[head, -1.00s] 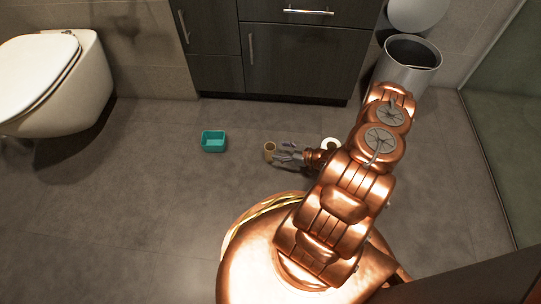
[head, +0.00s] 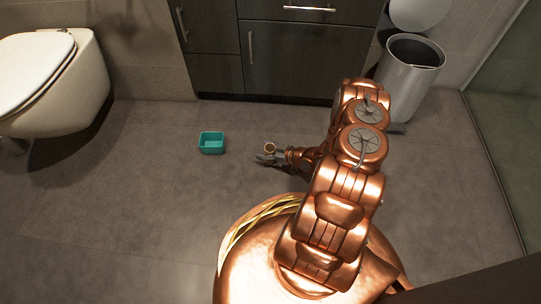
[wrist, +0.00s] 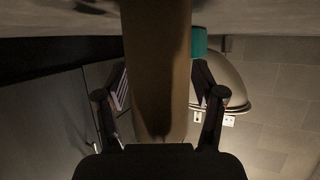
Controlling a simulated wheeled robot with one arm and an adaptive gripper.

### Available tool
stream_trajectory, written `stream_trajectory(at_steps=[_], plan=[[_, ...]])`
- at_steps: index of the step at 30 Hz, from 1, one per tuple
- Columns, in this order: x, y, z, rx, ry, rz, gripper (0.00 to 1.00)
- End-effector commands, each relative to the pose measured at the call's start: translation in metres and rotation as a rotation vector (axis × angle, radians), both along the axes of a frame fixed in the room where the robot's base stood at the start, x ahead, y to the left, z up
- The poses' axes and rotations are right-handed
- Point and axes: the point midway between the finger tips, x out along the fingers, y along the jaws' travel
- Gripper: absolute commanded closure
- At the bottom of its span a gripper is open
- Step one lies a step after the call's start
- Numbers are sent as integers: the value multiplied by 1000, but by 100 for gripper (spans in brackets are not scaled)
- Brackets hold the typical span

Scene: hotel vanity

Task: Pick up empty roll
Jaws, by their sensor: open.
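The empty roll (head: 269,148) is a small brown cardboard tube standing upright on the floor. In the wrist view the empty roll (wrist: 157,75) fills the middle and looks very close. My gripper (head: 265,158) is low at the roll, its fingers overlapping the roll's lower part in the head view. In the wrist view my gripper (wrist: 160,88) is open, with one dark finger on each side of the roll. I cannot tell whether either finger touches it.
A teal box (head: 211,143) stands open on the floor left of the roll. Dark cabinets (head: 285,60) are behind. A grey bin (head: 411,70) is at the back right, and a white toilet (head: 60,80) at the left. The floor (head: 130,210) at front left is clear.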

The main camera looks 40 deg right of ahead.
Motion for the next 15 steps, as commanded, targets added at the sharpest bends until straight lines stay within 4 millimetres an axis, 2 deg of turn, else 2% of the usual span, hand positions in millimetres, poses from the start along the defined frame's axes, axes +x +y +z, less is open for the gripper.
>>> stream_trajectory(at_steps=[4,12,15], plan=[[0,0,0,0,0,0,32],[-1,0,0,0,0,0,60],[-1,0,0,0,1,0,67]])
